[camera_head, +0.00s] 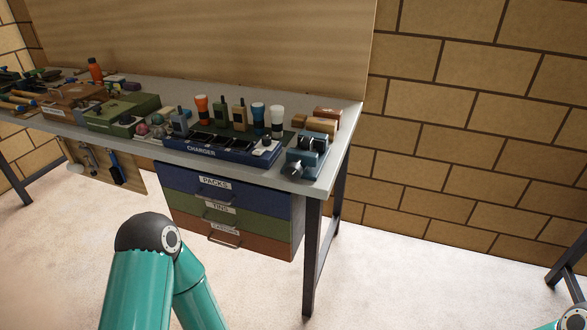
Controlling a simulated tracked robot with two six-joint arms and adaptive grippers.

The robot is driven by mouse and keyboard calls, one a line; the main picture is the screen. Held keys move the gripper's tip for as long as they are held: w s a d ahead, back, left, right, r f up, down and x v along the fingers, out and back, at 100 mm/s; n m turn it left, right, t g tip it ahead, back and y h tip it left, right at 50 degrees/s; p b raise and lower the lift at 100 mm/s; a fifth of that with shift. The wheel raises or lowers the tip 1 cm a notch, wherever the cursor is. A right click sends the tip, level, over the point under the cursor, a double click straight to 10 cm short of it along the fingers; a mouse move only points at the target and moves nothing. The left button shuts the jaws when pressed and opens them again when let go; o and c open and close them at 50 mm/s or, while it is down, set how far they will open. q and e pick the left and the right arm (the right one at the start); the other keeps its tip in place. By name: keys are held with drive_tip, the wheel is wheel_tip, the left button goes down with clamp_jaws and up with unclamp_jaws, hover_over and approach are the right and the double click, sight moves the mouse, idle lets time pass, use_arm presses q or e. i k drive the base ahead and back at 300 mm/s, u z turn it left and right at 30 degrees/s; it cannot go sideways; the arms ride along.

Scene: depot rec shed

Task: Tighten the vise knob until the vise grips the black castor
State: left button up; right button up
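A small blue vise (314,163) sits on the front right corner of the workbench. A dark round knob (291,171) sticks out of its front left side. Dark rounded shapes (306,143) show at the top of the vise; one may be the black castor, but they are too small to tell apart. I cannot tell whether the jaws touch it. Neither of my grippers is in view; only teal parts of my arms show at the bottom left and bottom right corner.
The workbench (340,120) holds a blue charger (205,151), several upright bottles and radios behind it, and wooden blocks (322,125) behind the vise. Labelled drawers (226,208) hang below. A brick wall stands to the right, with open floor (400,280) in front.

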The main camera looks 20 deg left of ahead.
sight(294, 171)
drive_tip(key=z, duration=0.05)
drive_tip(key=i, duration=1)
drive_tip(key=u, duration=0.05)
